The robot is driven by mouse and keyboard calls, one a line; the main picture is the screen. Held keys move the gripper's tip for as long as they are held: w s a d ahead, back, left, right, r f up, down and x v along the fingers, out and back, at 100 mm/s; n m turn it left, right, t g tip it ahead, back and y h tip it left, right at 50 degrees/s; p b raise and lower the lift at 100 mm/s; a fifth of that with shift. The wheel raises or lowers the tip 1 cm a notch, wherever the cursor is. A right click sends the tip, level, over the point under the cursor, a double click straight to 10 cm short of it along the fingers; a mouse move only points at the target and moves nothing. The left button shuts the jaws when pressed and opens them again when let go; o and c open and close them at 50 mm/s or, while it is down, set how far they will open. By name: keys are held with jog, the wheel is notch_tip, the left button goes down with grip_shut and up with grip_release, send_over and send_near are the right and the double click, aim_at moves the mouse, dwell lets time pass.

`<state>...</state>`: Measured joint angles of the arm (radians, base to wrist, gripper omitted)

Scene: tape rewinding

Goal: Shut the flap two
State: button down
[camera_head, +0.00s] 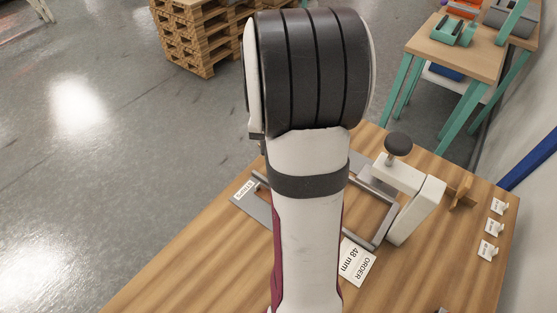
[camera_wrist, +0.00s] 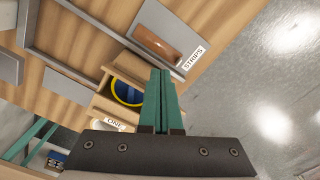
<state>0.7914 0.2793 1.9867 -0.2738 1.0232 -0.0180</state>
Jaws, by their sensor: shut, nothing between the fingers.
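My gripper (camera_wrist: 161,73) has two green fingers pressed together and empty in the wrist view. In the head view my arm hides it. Beside the fingers, to their left, is a wooden box (camera_wrist: 103,104) with an open compartment. A yellow-rimmed blue roll (camera_wrist: 128,91) shows inside. A label reading "ONE" (camera_wrist: 115,124) is near the box's lower end, partly hidden by my gripper body. I see no label reading "two", so I cannot tell which part is flap two. I cannot tell whether the fingers touch the box.
A grey plate labelled "STRIPS" (camera_wrist: 192,58) holds a brown strip (camera_wrist: 158,43). Grey panels (camera_wrist: 66,85) and metal bars lie left. In the head view, a white clamp with a black knob (camera_head: 398,144) and an "ORDER 48 mm" card (camera_head: 357,262) are on the wooden table (camera_head: 190,285).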

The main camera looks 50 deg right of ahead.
dwell(0.3)
notch_tip(320, 180, down, 2)
jog(key=shift+f, duration=0.1)
dwell(0.3)
jog(key=shift+d, duration=0.1)
jog(key=d, duration=0.9)
dwell(0.4)
dwell(0.7)
notch_tip(320, 180, up, 7)
dwell(0.5)
